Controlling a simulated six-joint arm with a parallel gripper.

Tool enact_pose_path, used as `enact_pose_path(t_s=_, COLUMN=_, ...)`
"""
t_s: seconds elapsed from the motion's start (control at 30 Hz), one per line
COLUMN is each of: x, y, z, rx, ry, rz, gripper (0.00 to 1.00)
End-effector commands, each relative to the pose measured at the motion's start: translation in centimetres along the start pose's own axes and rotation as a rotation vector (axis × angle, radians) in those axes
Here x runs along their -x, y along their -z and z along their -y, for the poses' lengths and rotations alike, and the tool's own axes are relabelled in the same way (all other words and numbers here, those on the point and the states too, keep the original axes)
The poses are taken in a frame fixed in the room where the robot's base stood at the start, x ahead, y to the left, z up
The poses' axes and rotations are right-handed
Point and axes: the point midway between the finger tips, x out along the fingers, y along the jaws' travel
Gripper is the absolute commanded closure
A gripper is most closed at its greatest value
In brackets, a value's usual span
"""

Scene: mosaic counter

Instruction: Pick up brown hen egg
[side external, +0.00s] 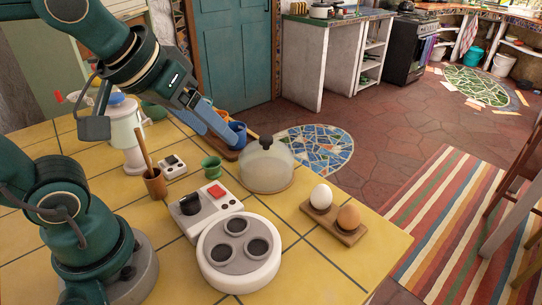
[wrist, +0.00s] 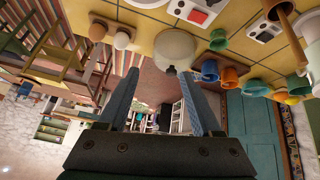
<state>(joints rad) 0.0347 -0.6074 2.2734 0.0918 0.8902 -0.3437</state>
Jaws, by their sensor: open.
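The brown hen egg (side external: 348,217) stands upright in a wooden egg holder (side external: 322,222) near the counter's right edge. A white egg (side external: 321,196) stands in the same holder, just behind and left of it. My gripper (side external: 222,135) is open and empty, high above the back of the counter and well to the left of the eggs. In the wrist view, which looks upside down, my two fingers stand wide apart (wrist: 160,77). The brown egg (wrist: 97,32) and the white egg (wrist: 122,40) show there at the upper left, away from the fingers.
A glass dome on a wooden base (side external: 267,168) stands between my gripper and the eggs. A white egg cooker (side external: 240,278) and a device with a red button (side external: 215,189) lie left of the holder. Several coloured cups (side external: 238,133) stand behind. The counter right of the eggs is clear.

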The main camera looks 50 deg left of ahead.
Motion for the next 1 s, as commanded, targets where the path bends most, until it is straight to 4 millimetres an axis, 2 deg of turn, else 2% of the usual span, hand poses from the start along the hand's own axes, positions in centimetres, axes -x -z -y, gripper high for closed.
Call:
enact_pose_path(t_s=0.17, x=-1.1, y=3.9, z=-2.0, rx=0.068, ry=0.006, rz=-0.007, gripper=0.34)
enact_pose_path(t_s=0.3, x=-3.0, y=6.6, z=-4.5, rx=0.107, ry=0.01, rz=-0.003, gripper=0.34)
enact_pose_path(t_s=0.5, x=-7.2, y=8.5, z=-9.0, rx=0.12, ry=0.016, rz=0.019, gripper=0.34)
enact_pose_path(t_s=0.67, x=-11.3, y=8.0, z=-12.9, rx=0.091, ry=0.025, rz=0.047, gripper=0.34)
enact_pose_path(t_s=0.8, x=-14.8, y=5.9, z=-15.8, rx=0.029, ry=0.037, rz=0.083, gripper=0.34)
enact_pose_path(t_s=1.0, x=-17.8, y=2.3, z=-17.7, rx=-0.063, ry=0.06, rz=0.146, gripper=0.34)
